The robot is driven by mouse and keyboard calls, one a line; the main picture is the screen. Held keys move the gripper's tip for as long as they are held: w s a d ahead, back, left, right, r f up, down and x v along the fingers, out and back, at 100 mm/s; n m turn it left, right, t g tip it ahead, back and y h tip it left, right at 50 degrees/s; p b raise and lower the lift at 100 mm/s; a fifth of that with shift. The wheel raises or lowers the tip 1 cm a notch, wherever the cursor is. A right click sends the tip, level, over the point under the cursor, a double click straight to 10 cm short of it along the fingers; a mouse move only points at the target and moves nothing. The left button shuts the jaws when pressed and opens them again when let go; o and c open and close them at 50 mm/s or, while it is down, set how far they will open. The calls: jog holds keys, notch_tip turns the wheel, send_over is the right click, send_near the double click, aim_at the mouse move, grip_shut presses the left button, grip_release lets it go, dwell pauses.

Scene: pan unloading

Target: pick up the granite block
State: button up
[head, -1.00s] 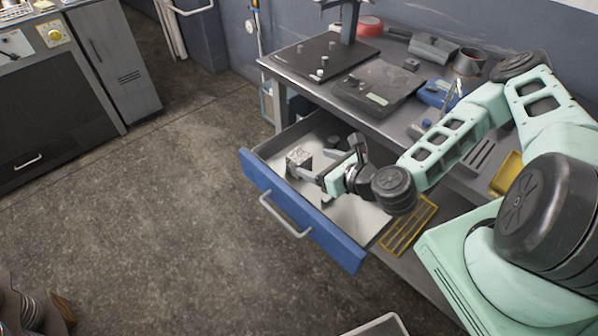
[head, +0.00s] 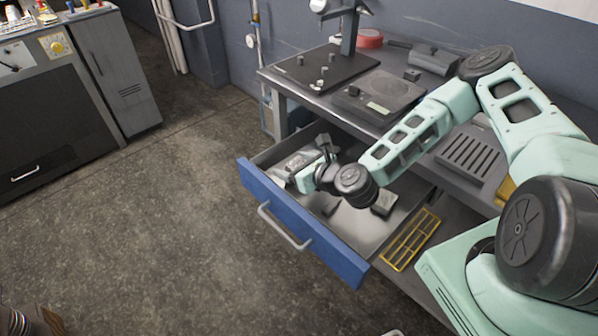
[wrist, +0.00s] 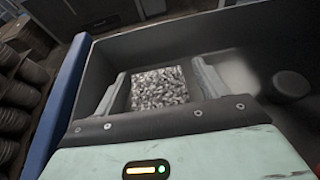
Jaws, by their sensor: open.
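The granite block (wrist: 160,90), speckled grey and white, is in the open blue-fronted drawer (head: 300,238). In the wrist view it lies between the two fingers of my gripper (wrist: 160,84), which is open. The near side of the block is hidden by the gripper's dark front edge. I cannot tell whether either finger touches it. In the head view my gripper (head: 304,168) is down inside the drawer's left part, and the block is partly hidden and hard to make out there.
A grey block (head: 384,204) and a small dark piece (head: 330,208) lie in the drawer to the right of my gripper. A dark round thing (wrist: 290,85) shows in the wrist view. The drawer walls are close around. A yellow rack (head: 411,240) is right of the drawer.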

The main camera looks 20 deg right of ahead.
jog(key=shift+c, duration=0.3)
jog(key=c, duration=1.3)
